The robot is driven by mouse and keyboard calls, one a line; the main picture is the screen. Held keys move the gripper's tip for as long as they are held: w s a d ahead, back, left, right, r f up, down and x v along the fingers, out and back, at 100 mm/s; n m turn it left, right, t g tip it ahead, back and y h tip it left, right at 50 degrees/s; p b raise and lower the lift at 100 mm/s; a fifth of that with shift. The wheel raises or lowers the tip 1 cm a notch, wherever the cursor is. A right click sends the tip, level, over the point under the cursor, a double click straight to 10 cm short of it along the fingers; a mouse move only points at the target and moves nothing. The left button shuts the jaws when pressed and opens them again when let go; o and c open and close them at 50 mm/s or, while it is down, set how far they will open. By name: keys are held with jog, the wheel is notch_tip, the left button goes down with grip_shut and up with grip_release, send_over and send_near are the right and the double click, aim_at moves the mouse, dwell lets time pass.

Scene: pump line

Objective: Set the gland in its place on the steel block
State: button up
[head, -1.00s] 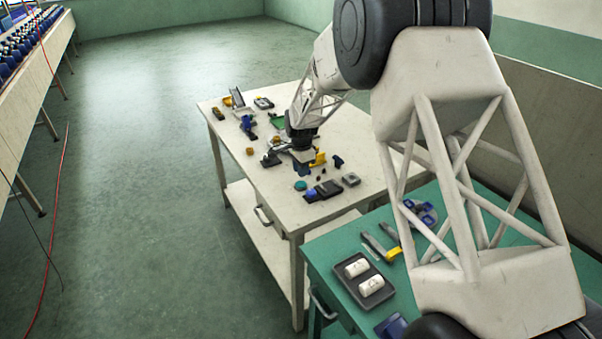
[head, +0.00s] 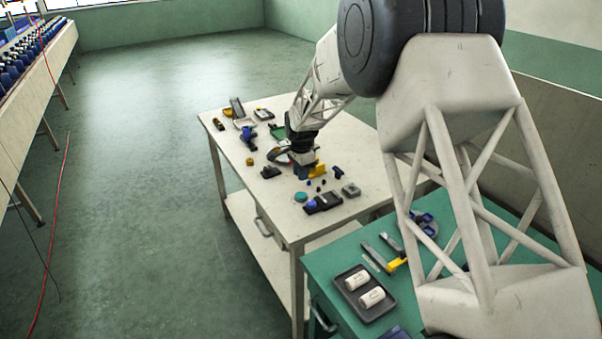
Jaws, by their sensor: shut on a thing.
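My gripper (head: 303,169) points down over the middle of the near half of the pale table, just left of a yellow piece (head: 318,171). It is shut on a small piece, which I take to be the gland. The hand and the distance hide its shape, and I cannot tell whether it touches anything below. A small grey square block (head: 351,190) with a round mark on top sits to the right of the gripper, apart from it. It looks like the steel block.
A dark and blue tool (head: 323,203), a teal disc (head: 300,197) and a dark part (head: 270,172) lie close around the gripper. An orange piece (head: 250,161) lies at the left. A green table (head: 335,265) with a dark tray (head: 345,292) stands nearer.

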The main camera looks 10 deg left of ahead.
send_over(352, 188)
jog(key=shift+f, duration=0.35)
jog(key=shift+f, duration=0.2)
dwell(0.4)
jog(key=shift+f, duration=2.2)
jog(key=shift+f, duration=0.35)
dwell(1.4)
jog(key=o, duration=0.9)
jog(key=shift+r, duration=0.15)
